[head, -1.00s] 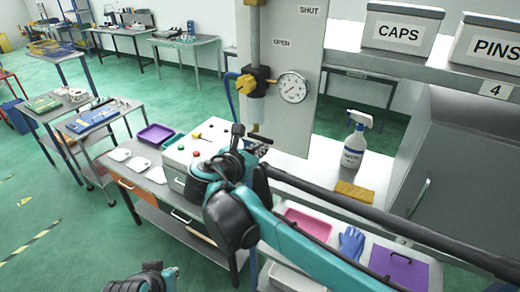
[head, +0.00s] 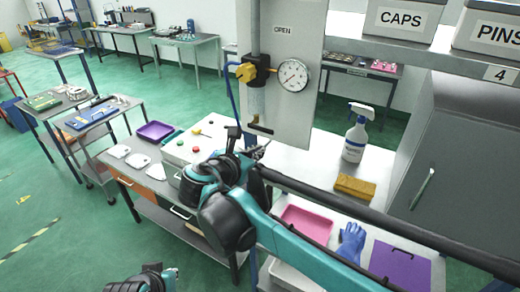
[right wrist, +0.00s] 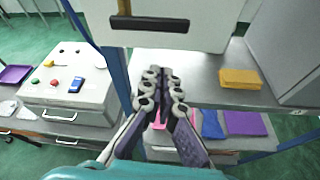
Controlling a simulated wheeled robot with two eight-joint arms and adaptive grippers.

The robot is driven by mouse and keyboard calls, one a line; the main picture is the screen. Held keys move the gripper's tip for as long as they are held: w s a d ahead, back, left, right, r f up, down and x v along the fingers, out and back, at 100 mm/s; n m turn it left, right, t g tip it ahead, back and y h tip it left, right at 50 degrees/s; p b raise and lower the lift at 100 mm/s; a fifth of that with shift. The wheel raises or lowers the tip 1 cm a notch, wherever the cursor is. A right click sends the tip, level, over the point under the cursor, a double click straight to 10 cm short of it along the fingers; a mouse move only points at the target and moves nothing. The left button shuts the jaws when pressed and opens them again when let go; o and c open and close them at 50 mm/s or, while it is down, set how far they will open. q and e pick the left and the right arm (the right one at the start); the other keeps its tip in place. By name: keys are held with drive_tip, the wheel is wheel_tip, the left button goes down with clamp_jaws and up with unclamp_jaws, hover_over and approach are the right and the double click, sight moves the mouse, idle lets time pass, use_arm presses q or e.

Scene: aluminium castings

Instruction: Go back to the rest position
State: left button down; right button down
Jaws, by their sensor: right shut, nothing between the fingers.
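My right gripper (head: 250,145) is at the middle of the head view, at the far end of my teal and black arm, near the lower end of the valve panel. In the right wrist view its two jointed fingers (right wrist: 163,74) are together and empty. They appear over the back part of the grey bench (right wrist: 205,70), just below the panel's lower edge as seen there; the exact gap is unclear. At the bottom left of the head view a black and teal piece of my left arm shows; its fingers are out of frame.
The hanging panel (head: 302,112) carries a gauge (head: 293,76) and a yellow valve (head: 247,71). A spray bottle (head: 355,135) and yellow sponge (head: 355,187) stand right of my gripper. A control box (head: 205,140) is left. A pink tray (head: 306,224) and blue glove (head: 351,243) lie in front.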

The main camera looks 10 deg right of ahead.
drive_tip(key=a+v, duration=0.1)
drive_tip(key=v, duration=0.7)
drive_tip(key=s+d+f+m+g+y+b, duration=0.1)
drive_tip(key=s+d+f+m+g+b, duration=0.15)
drive_tip(key=d+f+m+b, duration=0.65)
drive_tip(key=s+d+f+m+g+y+b, duration=0.2)
drive_tip(key=s+d+f+b, duration=0.15)
drive_tip(key=f, duration=1.15)
drive_tip(key=s+d+f+m+y+b, duration=0.1)
drive_tip(key=s+f+m+b, duration=0.2)
drive_tip(key=f, duration=0.5)
drive_tip(key=s+d+f+m+y+b, duration=0.1)
drive_tip(key=s+f+m+y+b, duration=0.1)
drive_tip(key=f+m+b, duration=0.4)
drive_tip(key=s+d+f+m+y+b, duration=0.1)
drive_tip(key=s+d+f+m+b, duration=0.1)
drive_tip(key=s+f+m+b, duration=0.2)
wheel_tip(320, 180, down, 6)
drive_tip(key=m, duration=0.3)
drive_tip(key=shift+y, duration=0.3)
drive_tip(key=shift+s+d+r, duration=0.1)
drive_tip(key=shift+r, duration=0.05)
